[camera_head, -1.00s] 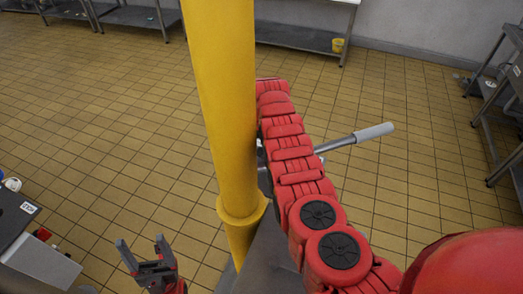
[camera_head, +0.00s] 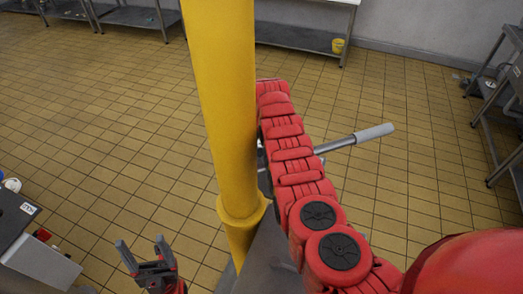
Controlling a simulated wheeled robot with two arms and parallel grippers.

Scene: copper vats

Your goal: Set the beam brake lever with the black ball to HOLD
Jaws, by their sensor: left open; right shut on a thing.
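No lever with a black ball shows in the head view; it may be hidden behind the yellow post (camera_head: 222,100) or my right arm. A metal bar with a grey grip (camera_head: 374,133) sticks out to the right from behind my red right arm. I cannot tell what it belongs to. My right gripper is hidden behind the arm and post. My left gripper (camera_head: 143,252) is at the bottom, left of the post, open and empty, its fingers pointing up in the picture.
A grey box or panel (camera_head: 40,262) with a small label, too small to read, stands at the lower left. Metal tables (camera_head: 300,37) line the back wall, one with a yellow cup (camera_head: 338,46). More metal racks stand at the right. The tiled floor (camera_head: 120,140) between is clear.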

